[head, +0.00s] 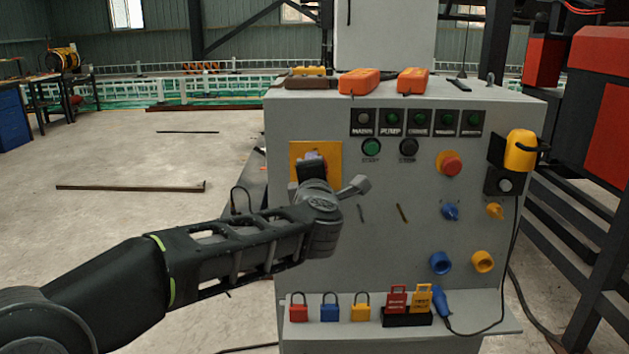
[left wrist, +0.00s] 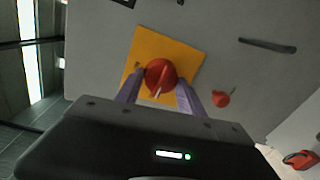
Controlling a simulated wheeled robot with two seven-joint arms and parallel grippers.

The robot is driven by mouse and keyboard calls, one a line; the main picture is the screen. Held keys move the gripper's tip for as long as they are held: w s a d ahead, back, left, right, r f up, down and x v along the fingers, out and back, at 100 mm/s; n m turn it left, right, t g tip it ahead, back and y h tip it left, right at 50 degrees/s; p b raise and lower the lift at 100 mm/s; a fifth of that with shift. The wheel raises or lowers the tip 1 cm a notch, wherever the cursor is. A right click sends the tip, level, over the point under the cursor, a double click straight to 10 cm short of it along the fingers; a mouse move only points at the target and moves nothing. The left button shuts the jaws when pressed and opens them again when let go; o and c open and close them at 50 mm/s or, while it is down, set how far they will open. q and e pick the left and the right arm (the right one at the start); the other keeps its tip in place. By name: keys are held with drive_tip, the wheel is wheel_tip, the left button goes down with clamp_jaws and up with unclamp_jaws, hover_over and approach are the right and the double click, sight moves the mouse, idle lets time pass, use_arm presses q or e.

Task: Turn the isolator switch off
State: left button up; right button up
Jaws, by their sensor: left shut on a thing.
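The isolator switch is a round red knob (left wrist: 160,74) with a raised handle bar, mounted on a yellow square plate (left wrist: 188,52). In the left wrist view the bar runs nearly upright, slightly tilted. My left gripper (left wrist: 159,84) has its two purple-grey fingers on either side of the knob and is shut on it. In the head view the yellow plate (head: 329,153) is on the left of the grey panel (head: 380,255), and my left gripper (head: 311,165) covers the knob there. My right gripper is in neither view.
To the right on the panel are a red push button (head: 451,164), blue and yellow knobs and a yellow pendant (head: 520,151). Padlocks (head: 331,307) stand on the ledge below. Orange cases (head: 360,81) lie on top. The floor at left is mostly free.

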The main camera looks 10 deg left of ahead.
use_arm(q)
drive_tip(key=shift+n, duration=0.3)
drive_tip(key=o, duration=1.4)
drive_tip(key=shift+c, duration=0.2)
drive_tip(key=v, duration=0.7)
drive_tip(key=shift+s, duration=0.4)
drive_tip(key=shift+f, duration=0.1)
